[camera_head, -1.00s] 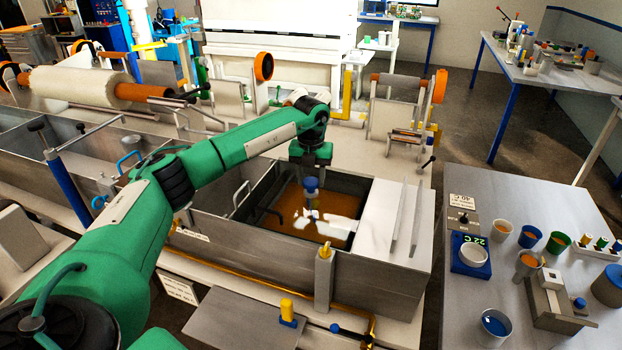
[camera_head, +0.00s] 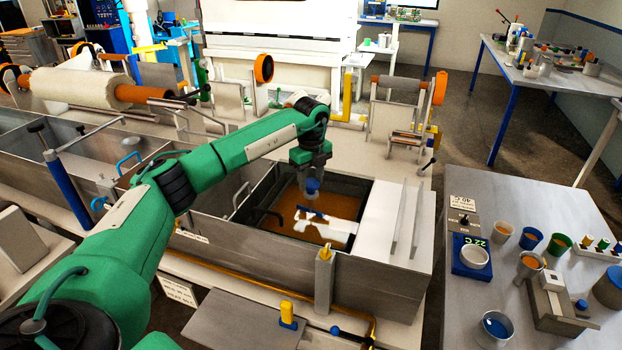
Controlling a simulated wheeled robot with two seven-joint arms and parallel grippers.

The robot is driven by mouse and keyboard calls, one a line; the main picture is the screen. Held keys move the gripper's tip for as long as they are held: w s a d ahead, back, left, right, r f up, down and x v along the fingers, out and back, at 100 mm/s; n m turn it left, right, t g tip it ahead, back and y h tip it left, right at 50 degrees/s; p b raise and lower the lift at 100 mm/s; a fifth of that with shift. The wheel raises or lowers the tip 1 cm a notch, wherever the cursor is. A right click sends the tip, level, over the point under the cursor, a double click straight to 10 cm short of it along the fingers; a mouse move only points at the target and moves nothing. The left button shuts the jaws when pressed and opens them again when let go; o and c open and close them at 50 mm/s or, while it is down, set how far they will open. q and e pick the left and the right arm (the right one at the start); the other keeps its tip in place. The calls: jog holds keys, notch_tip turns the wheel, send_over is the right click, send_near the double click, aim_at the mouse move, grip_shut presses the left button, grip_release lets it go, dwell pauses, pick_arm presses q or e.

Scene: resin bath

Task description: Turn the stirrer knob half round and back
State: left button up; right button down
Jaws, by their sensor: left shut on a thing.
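The blue stirrer knob (camera_head: 312,186) stands over the orange resin in the metal bath (camera_head: 385,285). A dark blue stirrer bar (camera_head: 311,212) shows below it, just over the resin. My left gripper (camera_head: 312,172) points down from above and is shut on the knob. Its fingers cover the knob's upper part. My right gripper is not in view.
A pale lid plate (camera_head: 385,225) with raised fins covers the bath's right end. A post with a yellow top (camera_head: 325,270) stands at the bath's front. A grey bench (camera_head: 440,330) with cups and a scale (camera_head: 472,255) stands at the right.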

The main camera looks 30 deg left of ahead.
aim_at(311, 182)
pick_arm(q)
jog(key=shift+n, duration=0.5)
jog(key=o, duration=1)
jog(key=shift+c, duration=0.2)
notch_tip(311, 182, up, 14)
jog(key=b, duration=0.3)
jog(key=shift+b, duration=0.35)
jog(key=shift+f, duration=0.15)
